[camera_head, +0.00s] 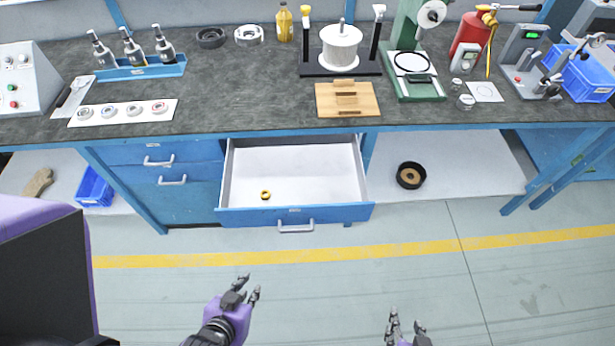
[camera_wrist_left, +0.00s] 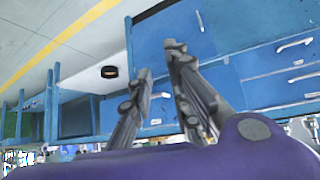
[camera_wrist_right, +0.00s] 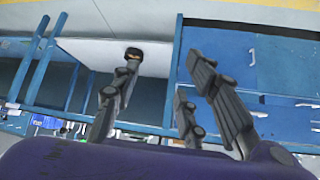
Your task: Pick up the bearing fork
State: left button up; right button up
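I cannot say for certain which item is the bearing fork. A flat metal tool with a pale handle (camera_head: 73,96) lies at the bench's left end. A small yellow ring-like part (camera_head: 265,195) lies in the open drawer (camera_head: 305,178). My left gripper (camera_head: 250,283) is open and empty in front of the drawer, over the floor; its spread fingers show in the left wrist view (camera_wrist_left: 158,58). My right gripper (camera_head: 406,318) is open and empty further right, low in the head view; its spread fingers show in the right wrist view (camera_wrist_right: 165,60).
The bench top (camera_head: 235,90) bears a blue tray of bottles (camera_head: 140,69), a white strip with several rings (camera_head: 122,117), a spool stand (camera_head: 341,47), a wooden block (camera_head: 347,99) and a green press (camera_head: 417,89). A black ring part (camera_head: 411,175) sits on the lower shelf. The floor in front is clear.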

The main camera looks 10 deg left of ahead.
aim_at(64, 95)
jog(key=u, duration=1.9)
jog(key=i+j+u, duration=0.1)
jog(key=i, duration=0.3)
jog(key=i+j+u, duration=0.1)
jog(key=i+j, duration=0.15)
jog(key=i, duration=0.15)
jog(key=i+j+u, duration=0.15)
jog(key=i, duration=0.3)
